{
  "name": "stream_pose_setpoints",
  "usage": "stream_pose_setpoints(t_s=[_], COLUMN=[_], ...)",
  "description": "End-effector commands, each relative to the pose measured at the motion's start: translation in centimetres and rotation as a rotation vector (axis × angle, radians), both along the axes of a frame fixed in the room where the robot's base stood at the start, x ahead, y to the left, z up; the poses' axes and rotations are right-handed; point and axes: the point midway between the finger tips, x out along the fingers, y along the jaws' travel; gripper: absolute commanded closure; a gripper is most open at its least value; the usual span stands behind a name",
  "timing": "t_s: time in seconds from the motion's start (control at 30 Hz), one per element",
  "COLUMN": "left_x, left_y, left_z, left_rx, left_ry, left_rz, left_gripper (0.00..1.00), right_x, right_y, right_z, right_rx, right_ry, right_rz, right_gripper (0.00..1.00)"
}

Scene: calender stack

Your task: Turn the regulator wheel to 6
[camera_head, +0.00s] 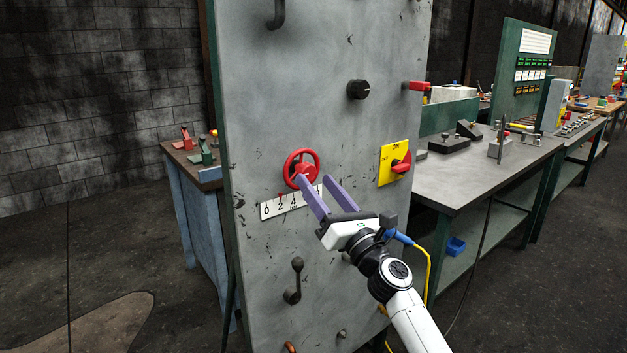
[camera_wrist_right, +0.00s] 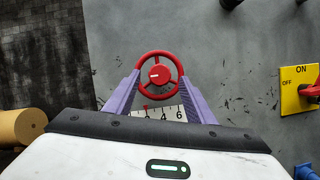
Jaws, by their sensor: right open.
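The red regulator wheel (camera_head: 302,168) is mounted on the upright grey panel. A white scale plate (camera_head: 275,208) sits just below it, showing 0, 2 and 4; a small red pointer (camera_head: 281,196) stands near the 2. My right gripper (camera_head: 313,180) is open, with its purple fingers reaching toward the wheel from the lower right. In the right wrist view the wheel (camera_wrist_right: 159,74) shows between the fingertips, and 4 and 6 are readable on the plate (camera_wrist_right: 172,112). I cannot tell whether the fingers touch the rim. My left gripper is out of view.
The panel (camera_head: 330,110) also carries a black knob (camera_head: 358,89), a yellow ON/OFF plate with a red switch (camera_head: 401,165), and a dark lever (camera_head: 295,280) below the scale. A workbench (camera_head: 490,175) stands to the right.

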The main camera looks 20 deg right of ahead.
Motion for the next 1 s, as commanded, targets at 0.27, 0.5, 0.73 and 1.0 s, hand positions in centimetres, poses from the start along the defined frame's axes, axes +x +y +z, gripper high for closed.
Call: stream_pose_setpoints(t_s=[0.27, 0.5, 0.73, 1.0], left_x=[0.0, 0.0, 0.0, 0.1], left_y=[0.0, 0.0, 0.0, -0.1], left_z=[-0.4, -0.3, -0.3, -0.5], left_rx=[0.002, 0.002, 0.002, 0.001], left_ry=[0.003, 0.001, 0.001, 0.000], left_rz=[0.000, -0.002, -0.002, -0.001], left_gripper=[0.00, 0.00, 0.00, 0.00], right_x=[2.3, 2.4, 2.4, 2.4], right_y=[0.6, 0.7, 0.6, 0.6], right_z=[0.9, 0.9, 0.9, 0.8], right_rx=[-0.001, -0.002, -0.002, -0.017], right_ry=[0.001, 0.000, 0.000, -0.005], right_rz=[0.001, 0.001, 0.001, 0.001], right_gripper=[0.50, 0.50, 0.84, 0.92])
